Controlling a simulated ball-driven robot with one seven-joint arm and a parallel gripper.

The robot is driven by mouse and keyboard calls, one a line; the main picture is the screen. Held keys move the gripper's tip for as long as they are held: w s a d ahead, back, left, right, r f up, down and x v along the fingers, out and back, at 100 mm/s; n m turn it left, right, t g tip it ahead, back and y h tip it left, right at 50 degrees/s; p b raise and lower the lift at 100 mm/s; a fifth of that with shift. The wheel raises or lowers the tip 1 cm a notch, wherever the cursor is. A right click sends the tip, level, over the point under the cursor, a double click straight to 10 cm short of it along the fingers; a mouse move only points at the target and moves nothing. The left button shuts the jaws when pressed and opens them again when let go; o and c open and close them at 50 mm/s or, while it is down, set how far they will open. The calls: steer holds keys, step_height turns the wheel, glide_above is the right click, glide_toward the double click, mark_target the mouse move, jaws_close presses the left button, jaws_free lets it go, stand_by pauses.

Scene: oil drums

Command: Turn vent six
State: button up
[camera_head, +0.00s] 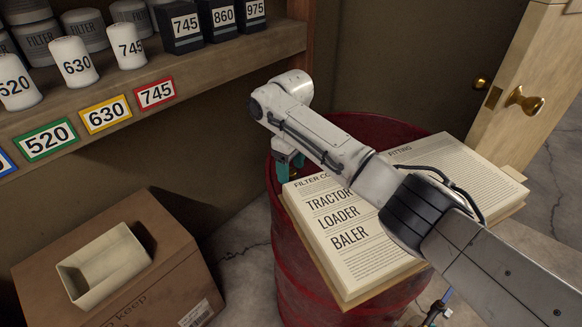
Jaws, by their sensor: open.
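No vent marked six can be made out in this view. My gripper (289,166) shows only in part, its teal fingers pointing down at the left edge of the open book, over the red drum (290,235). My white arm hides much of it. It is open, and I see nothing between its fingers. I cannot tell whether the fingers touch the drum top or the book.
An open book (350,262) lies on the drum, partly behind my arm. A shelf (215,65) with numbered filters is at upper left. A cardboard box (165,250) with a cream tray (108,262) stands at lower left. A door (535,75) is at right.

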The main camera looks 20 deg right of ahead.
steer(key=shift+f, duration=0.35)
steer(key=shift+c, duration=0.3)
steer(key=c, duration=1)
